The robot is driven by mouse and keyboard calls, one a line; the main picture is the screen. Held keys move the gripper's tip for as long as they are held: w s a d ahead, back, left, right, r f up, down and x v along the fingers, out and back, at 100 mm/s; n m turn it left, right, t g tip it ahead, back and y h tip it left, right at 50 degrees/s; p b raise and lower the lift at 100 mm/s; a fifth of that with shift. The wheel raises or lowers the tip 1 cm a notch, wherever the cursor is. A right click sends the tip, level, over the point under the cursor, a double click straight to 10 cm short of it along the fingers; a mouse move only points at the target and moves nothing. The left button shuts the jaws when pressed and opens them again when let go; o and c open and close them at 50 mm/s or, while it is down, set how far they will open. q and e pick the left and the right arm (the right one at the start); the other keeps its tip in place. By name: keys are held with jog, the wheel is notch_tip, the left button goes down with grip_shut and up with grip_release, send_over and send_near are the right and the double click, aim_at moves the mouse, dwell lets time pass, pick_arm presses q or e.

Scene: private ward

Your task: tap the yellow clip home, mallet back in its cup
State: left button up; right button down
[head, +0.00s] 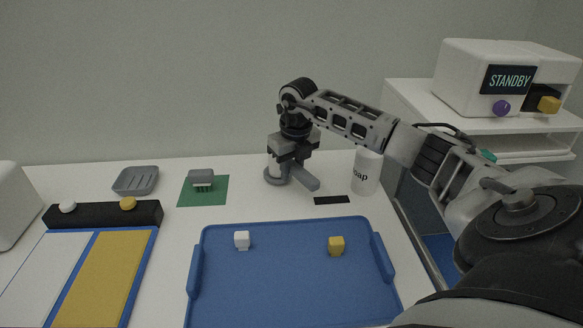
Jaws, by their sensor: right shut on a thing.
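A yellow knob-like clip (128,203) sits on the black bar (100,215) at the head of a board, beside a white one (67,207). How deep it is seated I cannot tell. My right gripper (294,164) points down at the back of the table, far right of the bar. It is shut on a grey piece, apparently the mallet (306,180), mostly hidden by the fingers. A round grey base with a pale upright part, apparently the cup (273,176), stands right at the gripper. Whether the mallet is inside it I cannot tell. My left gripper is out of view.
A blue tray (290,290) holds a white block (241,240) and a yellow block (336,245). A STANDBY device (475,77) stands right.

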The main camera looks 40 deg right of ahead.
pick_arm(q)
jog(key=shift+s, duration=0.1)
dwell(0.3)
pick_arm(e)
jog(key=shift+f, duration=0.3)
jog(key=c, duration=1.1)
grip_release()
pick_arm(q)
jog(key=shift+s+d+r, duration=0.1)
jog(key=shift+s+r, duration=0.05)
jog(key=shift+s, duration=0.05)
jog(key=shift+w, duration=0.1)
pick_arm(e)
jog(key=shift+s, duration=0.15)
jog(key=shift+s, duration=0.35)
jog(key=s, duration=0.4)
jog(key=s+a+b, duration=0.1)
jog(key=s, duration=0.3)
jog(key=s+a+b, duration=0.1)
jog(key=s, duration=0.3)
jog(key=shift+s+a, duration=0.2)
jog(key=shift+s, duration=0.25)
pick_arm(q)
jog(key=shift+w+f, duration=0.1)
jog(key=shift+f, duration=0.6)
